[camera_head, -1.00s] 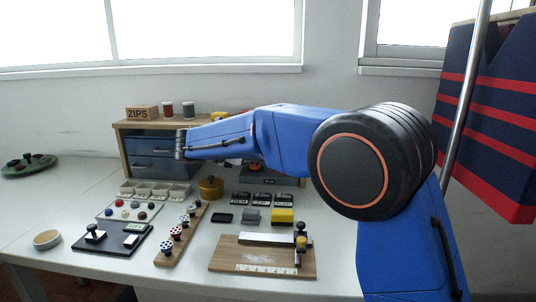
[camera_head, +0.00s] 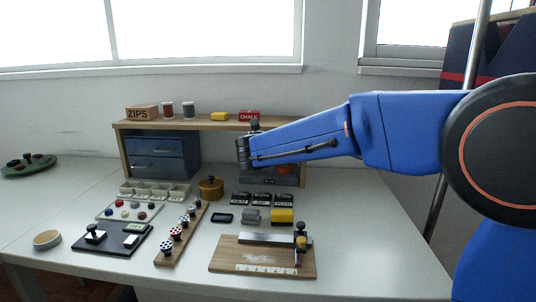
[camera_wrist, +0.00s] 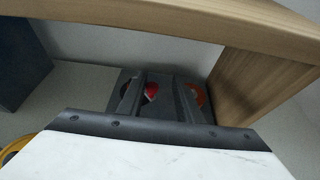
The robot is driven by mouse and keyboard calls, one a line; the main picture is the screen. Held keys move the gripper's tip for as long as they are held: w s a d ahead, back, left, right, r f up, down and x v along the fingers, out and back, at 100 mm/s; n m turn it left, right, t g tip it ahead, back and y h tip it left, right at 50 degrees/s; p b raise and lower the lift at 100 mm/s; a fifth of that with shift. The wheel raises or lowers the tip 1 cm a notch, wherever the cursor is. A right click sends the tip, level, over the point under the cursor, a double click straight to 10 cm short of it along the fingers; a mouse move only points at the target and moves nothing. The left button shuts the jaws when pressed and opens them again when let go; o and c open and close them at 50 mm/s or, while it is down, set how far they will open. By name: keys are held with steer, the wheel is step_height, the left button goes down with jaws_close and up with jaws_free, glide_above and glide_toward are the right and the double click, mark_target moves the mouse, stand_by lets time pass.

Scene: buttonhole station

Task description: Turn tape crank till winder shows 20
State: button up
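A dark grey device, apparently the tape winder (camera_head: 270,181), stands under the right side of the wooden shelf, partly hidden by my arm. An orange-red round part shows on it; its crank and any reading cannot be made out. My gripper (camera_head: 243,152) is in front of the shelf opening, left of and above the device. In the wrist view my gripper's two dark fingers (camera_wrist: 160,95) are apart, with a gap between them. Behind them is the dark winder (camera_wrist: 162,112) with a red part and an orange disc. The fingers hold nothing visible.
The wooden shelf (camera_head: 215,124) has a board close above the gripper and a right side panel (camera_wrist: 262,82). Blue drawers (camera_head: 160,154) stand left. A round yellow-brown pot (camera_head: 211,188), black tags and a wooden jig board (camera_head: 225,256) lie on the table in front.

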steer(key=shift+w+d+n+y, duration=0.25)
steer(key=shift+d+n+y, duration=0.1)
steer(key=shift+n+y, duration=0.45)
steer(key=shift+s+a+r, duration=0.1)
steer(key=shift+s+r, duration=0.05)
steer(key=shift+s, duration=0.1)
steer(key=v, duration=1.7)
steer(key=shift+w+d, duration=0.15)
steer(key=shift+d, duration=0.05)
steer(key=f+t, duration=0.1)
steer(key=f, duration=0.1)
steer(key=f+t, duration=0.1)
steer(key=f, duration=0.1)
steer(key=f+t+h, duration=0.1)
steer(key=f, duration=0.1)
steer(key=shift+w+d+f, duration=0.25)
steer(key=shift+f, duration=0.1)
steer(key=shift+s+a+f+t+y, duration=0.2)
steer(key=shift+a+f+t+y, duration=0.05)
steer(key=shift+a+t+y, duration=0.15)
steer(key=shift+s+a+f+t+y, duration=0.2)
steer(key=shift+a+f+t+y, duration=0.1)
steer(key=shift+a+y, duration=0.1)
steer(key=w, duration=0.5)
steer(key=w+a, duration=0.1)
steer(key=w, duration=1.1)
steer(key=shift+w+a, duration=0.1)
steer(key=shift+a, duration=0.3)
